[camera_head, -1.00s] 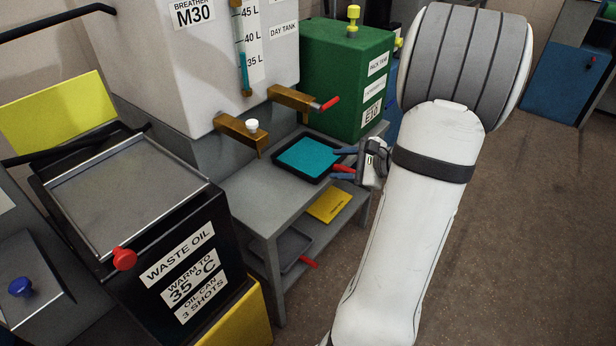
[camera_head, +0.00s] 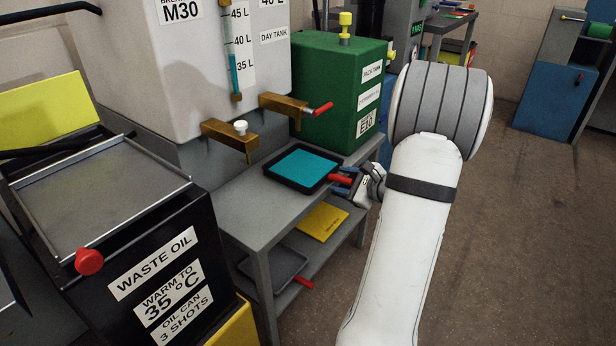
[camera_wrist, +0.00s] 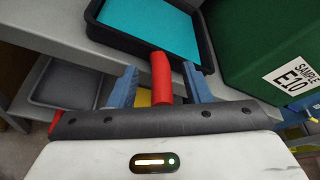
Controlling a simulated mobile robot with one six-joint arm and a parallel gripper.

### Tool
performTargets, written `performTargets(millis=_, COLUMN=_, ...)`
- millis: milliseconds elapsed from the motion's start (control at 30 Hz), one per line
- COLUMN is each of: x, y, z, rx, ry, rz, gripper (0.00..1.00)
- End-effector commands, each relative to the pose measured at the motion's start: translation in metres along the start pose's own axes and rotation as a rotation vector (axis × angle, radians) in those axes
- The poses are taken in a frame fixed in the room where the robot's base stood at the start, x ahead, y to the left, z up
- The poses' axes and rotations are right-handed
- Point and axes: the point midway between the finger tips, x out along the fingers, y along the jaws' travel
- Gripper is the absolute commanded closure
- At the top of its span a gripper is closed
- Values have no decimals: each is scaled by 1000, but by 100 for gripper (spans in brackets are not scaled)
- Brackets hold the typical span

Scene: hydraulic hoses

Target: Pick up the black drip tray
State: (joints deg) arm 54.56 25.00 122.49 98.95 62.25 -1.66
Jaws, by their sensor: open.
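The black drip tray (camera_head: 268,170) sits on the upper top of the grey stand, with teal liquid or lining inside. Its red handle (camera_head: 341,180) sticks out over the stand's right edge towards my gripper (camera_head: 345,180). In the wrist view the tray (camera_wrist: 205,42) is at the top, and the red handle (camera_wrist: 161,78) lies between the two blue fingers of my gripper (camera_wrist: 160,78). The fingers are open, with a gap on each side of the handle. The handle's near end is close to the palm; I cannot tell if it touches.
A grey tray (camera_head: 287,262) with a red handle and a yellow item (camera_head: 321,222) lie on the lower shelf. The green tank (camera_head: 343,90) stands just behind the tray. Brass taps (camera_head: 228,135) project over the stand's left part. Open floor lies to the right.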

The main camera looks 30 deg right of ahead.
Motion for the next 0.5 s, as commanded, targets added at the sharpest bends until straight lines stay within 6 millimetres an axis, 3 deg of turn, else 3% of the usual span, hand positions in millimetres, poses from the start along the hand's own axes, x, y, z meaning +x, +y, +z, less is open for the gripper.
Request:
performTargets(millis=233, x=1, y=0, z=0, rx=0, ry=0, rz=-1, gripper=57)
performTargets(millis=500, x=0, y=-1, z=0, rx=0, ry=1, rz=-1, gripper=79)
